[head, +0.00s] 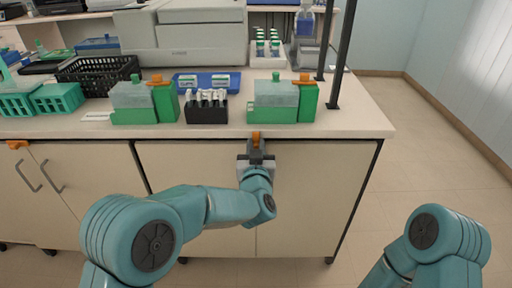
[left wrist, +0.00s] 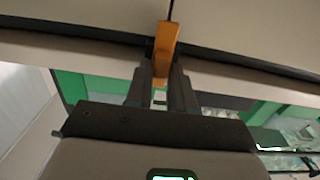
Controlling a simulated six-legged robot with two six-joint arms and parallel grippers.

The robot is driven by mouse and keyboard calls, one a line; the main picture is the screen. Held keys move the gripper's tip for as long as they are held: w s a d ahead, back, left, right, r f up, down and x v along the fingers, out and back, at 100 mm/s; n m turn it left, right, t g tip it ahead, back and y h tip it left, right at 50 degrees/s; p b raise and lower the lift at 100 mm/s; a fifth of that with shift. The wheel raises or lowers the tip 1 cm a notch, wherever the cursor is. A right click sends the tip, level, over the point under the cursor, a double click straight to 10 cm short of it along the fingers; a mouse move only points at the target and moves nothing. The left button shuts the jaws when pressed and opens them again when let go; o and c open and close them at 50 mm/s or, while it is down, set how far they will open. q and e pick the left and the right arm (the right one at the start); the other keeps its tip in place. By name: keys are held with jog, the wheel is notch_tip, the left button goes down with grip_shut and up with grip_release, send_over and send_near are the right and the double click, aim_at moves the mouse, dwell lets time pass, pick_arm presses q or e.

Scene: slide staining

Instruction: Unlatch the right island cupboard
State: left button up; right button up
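The right island cupboard (head: 318,190) has two pale doors under the counter, and both look closed. Its small orange latch (head: 256,138) sits at the top, by the seam between the doors. My left gripper (head: 256,153) is at this latch, just under the counter edge. In the left wrist view, the latch (left wrist: 165,40) lies between my two dark fingertips, which appear closed against its sides. The exact contact is partly hidden. My right arm shows at the lower right of the head view, but its gripper is out of view.
The white countertop (head: 350,122) overhangs the doors. Green staining boxes (head: 282,102), a black slide rack (head: 207,107) and a blue tray (head: 207,82) stand on it. A left cupboard (head: 75,180) has another orange latch (head: 17,145). Floor to the right is clear.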

pick_arm(q)
grip_shut()
pick_arm(e)
jog(key=shift+f, duration=0.1)
jog(key=shift+f, duration=0.1)
pick_arm(q)
jog(key=shift+f+n+b, duration=0.15)
jog(key=shift+n+b, duration=0.55)
jog(key=shift+b, duration=0.4)
jog(key=shift+a+f+n+b, duration=0.15)
jog(key=shift+a+n+b, duration=0.05)
jog(key=shift+n+b, duration=2.5)
jog(key=shift+a+f+n+b, duration=0.1)
jog(key=shift+a+n+b, duration=0.1)
jog(key=shift+n+b, duration=2.45)
jog(key=shift+a+f+n+b, duration=0.15)
jog(key=shift+a+n+b, duration=0.05)
jog(key=shift+n+b, duration=2.5)
pick_arm(e)
notch_tip(320, 180, down, 17)
jog(key=w+d, duration=0.1)
jog(key=shift+w+m+t+p, duration=0.15)
jog(key=shift+m+t+p, duration=0.15)
pick_arm(q)
jog(key=shift+n, duration=0.35)
pick_arm(e)
jog(key=shift+d, duration=0.15)
